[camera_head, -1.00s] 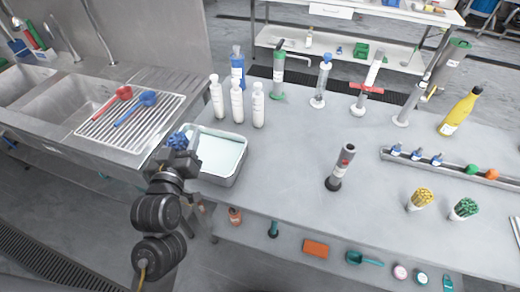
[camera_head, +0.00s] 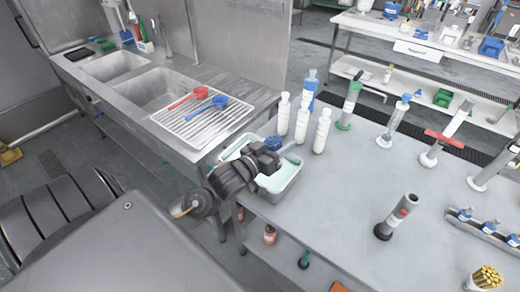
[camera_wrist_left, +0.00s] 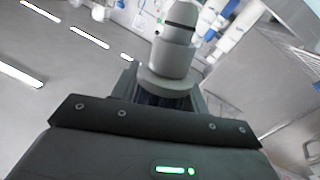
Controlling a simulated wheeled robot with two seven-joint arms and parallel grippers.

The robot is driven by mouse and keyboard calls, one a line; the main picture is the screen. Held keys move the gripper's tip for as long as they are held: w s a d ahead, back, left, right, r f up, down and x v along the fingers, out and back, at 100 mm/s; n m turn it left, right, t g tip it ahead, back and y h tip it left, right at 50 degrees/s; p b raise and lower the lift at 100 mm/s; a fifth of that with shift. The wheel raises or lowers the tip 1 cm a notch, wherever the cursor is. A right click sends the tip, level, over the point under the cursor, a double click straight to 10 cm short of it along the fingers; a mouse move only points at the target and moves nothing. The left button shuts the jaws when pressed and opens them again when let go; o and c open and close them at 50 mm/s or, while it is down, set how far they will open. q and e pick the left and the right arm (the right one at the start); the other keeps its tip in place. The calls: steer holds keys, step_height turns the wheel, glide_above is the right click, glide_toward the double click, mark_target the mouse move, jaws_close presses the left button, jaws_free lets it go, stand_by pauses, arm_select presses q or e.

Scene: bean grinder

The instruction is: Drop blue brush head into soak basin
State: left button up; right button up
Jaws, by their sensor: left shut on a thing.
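The soak basin (camera_head: 284,188) is a grey metal tray with pale green liquid, at the left end of the grey table. My left gripper (camera_head: 268,153) is over the basin in the head view, shut on the blue brush head (camera_head: 271,142). Only a bit of blue shows at the gripper's tip; the rest is hidden by the gripper. In the left wrist view, a grey stepped cylinder (camera_wrist_left: 170,62) stands out from between the dark jaws, and no blue bristles are visible there. I cannot tell the exact height above the liquid. My right gripper is not in view.
White bottles (camera_head: 302,118) stand just behind the basin. A sink counter with a white drying rack (camera_head: 205,127) lies to the left.

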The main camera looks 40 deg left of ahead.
arm_select(q)
steer(key=w+a+f+m+h, duration=0.1)
steer(key=w+a+m+h, duration=0.1)
steer(key=a, duration=0.6)
steer(key=shift+h, duration=0.4)
steer(key=f+b, duration=0.4)
steer(key=b, duration=0.1)
steer(key=f+b, duration=0.1)
steer(key=b, duration=0.2)
steer(key=shift+w+a+f, duration=0.1)
steer(key=shift+a+f, duration=0.15)
steer(key=shift+f, duration=0.15)
steer(key=o, duration=1)
steer(key=shift+o, duration=0.2)
steer(key=b+v, duration=0.1)
steer(key=v, duration=0.9)
steer(key=shift+s+r, duration=0.2)
steer(key=shift+s, duration=0.2)
